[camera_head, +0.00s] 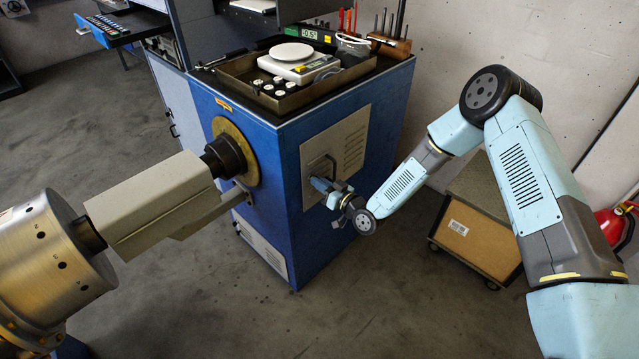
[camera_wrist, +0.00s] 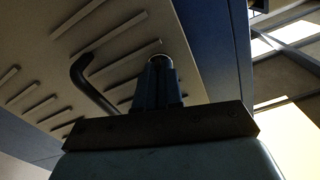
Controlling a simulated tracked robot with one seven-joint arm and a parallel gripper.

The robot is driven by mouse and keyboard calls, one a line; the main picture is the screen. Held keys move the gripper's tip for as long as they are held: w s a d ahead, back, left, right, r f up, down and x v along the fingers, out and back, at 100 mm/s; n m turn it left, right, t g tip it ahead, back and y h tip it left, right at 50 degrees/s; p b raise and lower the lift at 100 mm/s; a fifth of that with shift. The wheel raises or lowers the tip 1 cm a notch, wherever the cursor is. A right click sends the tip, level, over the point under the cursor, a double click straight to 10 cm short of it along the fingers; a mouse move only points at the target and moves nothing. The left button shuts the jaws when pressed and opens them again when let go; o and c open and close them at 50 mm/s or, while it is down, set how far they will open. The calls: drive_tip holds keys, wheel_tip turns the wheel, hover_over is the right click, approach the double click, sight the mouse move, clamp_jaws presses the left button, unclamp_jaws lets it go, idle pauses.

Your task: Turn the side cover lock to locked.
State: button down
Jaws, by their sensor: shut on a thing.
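The side cover (camera_head: 350,135) is a pale slotted panel on the right face of the blue cabinet. It also fills the upper left of the wrist view (camera_wrist: 40,45), with its slots slanting. My gripper (camera_head: 318,183) reaches the lower part of the cover from the right. In the wrist view my gripper (camera_wrist: 160,70) is shut at the cover on the side cover lock, whose small round metal edge (camera_wrist: 159,57) shows at the fingertips. The fingers hide most of the lock, and I cannot tell its turned position.
A dark bent handle (camera_wrist: 88,75) stands off the cover just left of my fingers. A tray (camera_head: 262,95) with a scale (camera_head: 300,62) sits on the cabinet. A brown box (camera_head: 470,235) on a wheeled base stands behind my arm. The floor before the cabinet is clear.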

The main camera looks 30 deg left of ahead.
drive_tip(key=shift+d+f+n, duration=0.1)
drive_tip(key=shift+f+n, duration=0.15)
drive_tip(key=shift+n, duration=1.25)
drive_tip(key=c, duration=1.3)
unclamp_jaws()
drive_tip(key=shift+r, duration=0.15)
drive_tip(key=v, duration=1.3)
drive_tip(key=shift+d, duration=0.3)
